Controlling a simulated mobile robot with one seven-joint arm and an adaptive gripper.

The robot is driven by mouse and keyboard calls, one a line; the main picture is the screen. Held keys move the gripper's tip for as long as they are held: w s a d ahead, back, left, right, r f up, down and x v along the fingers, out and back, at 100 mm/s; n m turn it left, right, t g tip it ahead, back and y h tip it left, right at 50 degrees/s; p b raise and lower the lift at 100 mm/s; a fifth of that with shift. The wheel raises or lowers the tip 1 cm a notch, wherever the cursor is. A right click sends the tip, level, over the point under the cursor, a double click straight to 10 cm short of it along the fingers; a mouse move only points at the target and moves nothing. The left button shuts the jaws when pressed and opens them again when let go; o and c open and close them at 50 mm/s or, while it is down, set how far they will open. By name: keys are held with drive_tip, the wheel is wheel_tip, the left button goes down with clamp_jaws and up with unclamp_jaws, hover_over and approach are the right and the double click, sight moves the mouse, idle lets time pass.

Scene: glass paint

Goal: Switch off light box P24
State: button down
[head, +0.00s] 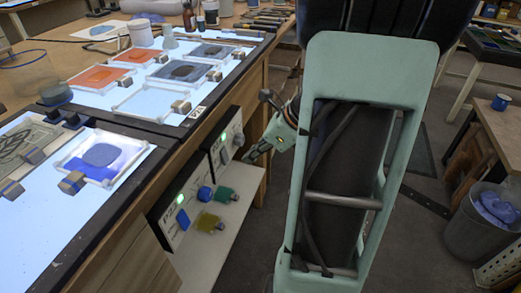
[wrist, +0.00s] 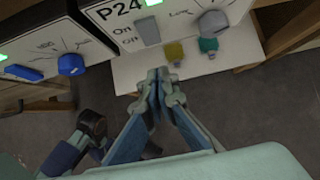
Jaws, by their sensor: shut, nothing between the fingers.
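The P24 control panel (wrist: 180,12) shows at the top of the wrist view, with its label, "On" and "Off" markings, a grey switch (wrist: 148,32) and a grey knob (wrist: 212,24). Its green lamp (wrist: 152,2) is lit. The panel also shows in the head view (head: 227,138), beyond a nearer panel. My gripper (wrist: 160,78) is shut and empty, below the switch in the picture and apart from it. In the head view my gripper (head: 251,156) is just right of the P24 panel. I cannot tell which way the switch is set.
A second panel with a blue switch (wrist: 22,72) and blue knob (wrist: 71,64) is at left, its lamp lit green. The lit light-table tops (head: 150,100) carry painted glass panes.

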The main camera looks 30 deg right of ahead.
sight(226, 157)
drive_tip(key=shift+w+a+f+b, duration=0.15)
drive_tip(key=shift+w+a+f, duration=0.1)
drive_tip(key=shift+w+a, duration=0.3)
drive_tip(key=shift+w+a+f+b, duration=0.1)
drive_tip(key=shift+w+a+f, duration=0.1)
drive_tip(key=shift+w+a, duration=0.35)
drive_tip(key=shift+w+a+f+b, duration=0.15)
drive_tip(key=shift+w+a+f, duration=0.15)
drive_tip(key=shift+w, duration=0.4)
drive_tip(key=shift+f, duration=0.1)
drive_tip(key=shift+w+a+f+t+y+b, duration=0.15)
drive_tip(key=shift+f+t+y+b, duration=0.2)
drive_tip(key=shift+b, duration=0.9)
drive_tip(key=shift+r+p, duration=0.35)
drive_tip(key=shift+r, duration=0.1)
drive_tip(key=shift+a+r+p, duration=0.1)
drive_tip(key=shift+r+p, duration=0.65)
drive_tip(key=shift+p, duration=0.15)
